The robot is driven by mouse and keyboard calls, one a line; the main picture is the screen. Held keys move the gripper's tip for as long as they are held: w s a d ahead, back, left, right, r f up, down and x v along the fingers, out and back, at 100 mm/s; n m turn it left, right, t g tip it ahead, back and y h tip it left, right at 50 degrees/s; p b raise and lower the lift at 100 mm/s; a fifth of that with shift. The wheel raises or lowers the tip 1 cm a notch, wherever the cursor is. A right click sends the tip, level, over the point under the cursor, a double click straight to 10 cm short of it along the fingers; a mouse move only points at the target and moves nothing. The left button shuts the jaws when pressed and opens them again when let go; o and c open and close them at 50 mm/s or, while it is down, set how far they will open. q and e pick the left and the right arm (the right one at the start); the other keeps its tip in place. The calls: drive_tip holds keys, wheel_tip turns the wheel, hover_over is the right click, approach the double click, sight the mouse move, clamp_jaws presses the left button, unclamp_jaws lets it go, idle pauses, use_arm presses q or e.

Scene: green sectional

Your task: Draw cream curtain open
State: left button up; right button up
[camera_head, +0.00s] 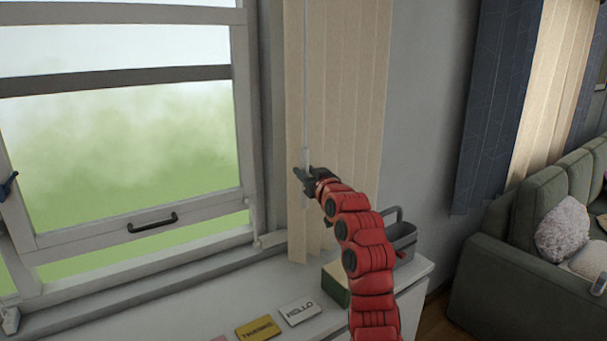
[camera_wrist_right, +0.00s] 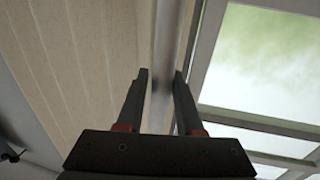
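The cream curtain (camera_head: 345,90) hangs in vertical panels at the right side of the window in the head view. It fills the left of the right wrist view (camera_wrist_right: 75,55). A thin pale wand (camera_head: 305,80) hangs along its left edge, down to my right gripper (camera_head: 303,180). In the right wrist view my right gripper (camera_wrist_right: 161,74) has its two fingers apart. A pale upright strip, which looks like the wand (camera_wrist_right: 168,45), runs between them. Whether the fingers touch it is unclear. My left gripper is not in view.
The window (camera_head: 120,130) is left of the curtain, with a dark handle (camera_head: 152,222). The white sill cabinet (camera_head: 275,305) below holds small cards and a grey caddy (camera_head: 402,235). A green sofa (camera_head: 500,265) and a dark blue curtain (camera_head: 495,100) are at the right.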

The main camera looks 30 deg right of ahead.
drive_tip(key=o, duration=0.3)
drive_tip(key=shift+d, duration=0.2)
drive_tip(key=shift+a, duration=0.1)
drive_tip(key=shift+s+f, duration=0.15)
drive_tip(key=shift+s, duration=0.35)
drive_tip(key=s+a+b, duration=0.1)
drive_tip(key=s, duration=0.4)
drive_tip(key=s+b, duration=0.1)
drive_tip(key=s, duration=0.5)
drive_tip(key=s+a+b, duration=0.1)
drive_tip(key=s+b, duration=0.1)
drive_tip(key=s, duration=0.3)
drive_tip(key=shift+s+a, duration=0.15)
drive_tip(key=shift+a, duration=0.2)
